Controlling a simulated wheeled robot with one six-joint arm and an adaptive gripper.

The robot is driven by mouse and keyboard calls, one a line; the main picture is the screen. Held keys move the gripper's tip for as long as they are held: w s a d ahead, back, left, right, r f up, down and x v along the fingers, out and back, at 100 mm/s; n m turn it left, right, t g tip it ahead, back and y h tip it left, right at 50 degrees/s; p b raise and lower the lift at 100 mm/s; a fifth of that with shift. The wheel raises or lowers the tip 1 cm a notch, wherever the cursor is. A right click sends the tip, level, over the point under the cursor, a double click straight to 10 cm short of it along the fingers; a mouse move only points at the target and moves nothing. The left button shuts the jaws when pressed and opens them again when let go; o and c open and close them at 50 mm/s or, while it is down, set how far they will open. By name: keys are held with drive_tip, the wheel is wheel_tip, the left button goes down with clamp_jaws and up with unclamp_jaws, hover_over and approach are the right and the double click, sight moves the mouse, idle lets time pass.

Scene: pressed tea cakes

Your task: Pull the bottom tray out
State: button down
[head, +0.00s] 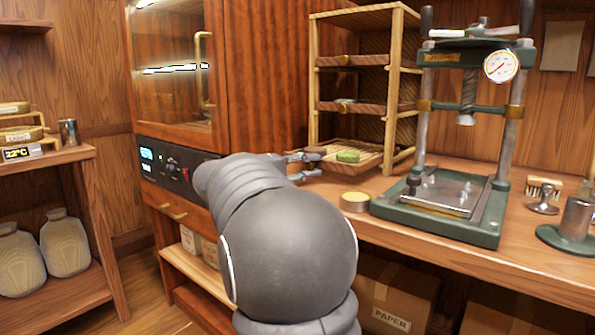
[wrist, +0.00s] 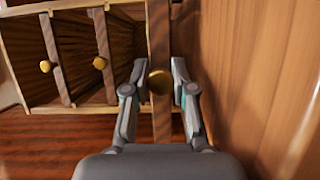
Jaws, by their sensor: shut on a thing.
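The wooden rack (head: 399,75) stands on the bench with trays at several levels. The bottom tray (head: 372,162) sticks partly out of the rack toward my arm, and a green tea cake (head: 348,156) shows on it. My gripper (head: 308,163) is at this tray's front end. In the wrist view my gripper (wrist: 160,70) is shut on the brass knob (wrist: 159,83) of the bottom tray's front (wrist: 160,125), one finger on each side. In the head view the knob is hidden by the fingers.
Two upper trays (head: 350,61) (head: 357,107) sit in the rack. A small round tin (head: 355,201) and a green press (head: 440,232) stand right of my gripper. A wooden cabinet (head: 264,80) rises close on the left. Some bench top before the tray is clear.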

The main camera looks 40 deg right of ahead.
drive_tip(key=shift+a, duration=0.3)
drive_tip(key=c, duration=1.2)
unclamp_jaws()
drive_tip(key=shift+s, duration=0.1)
drive_tip(key=v, duration=1.2)
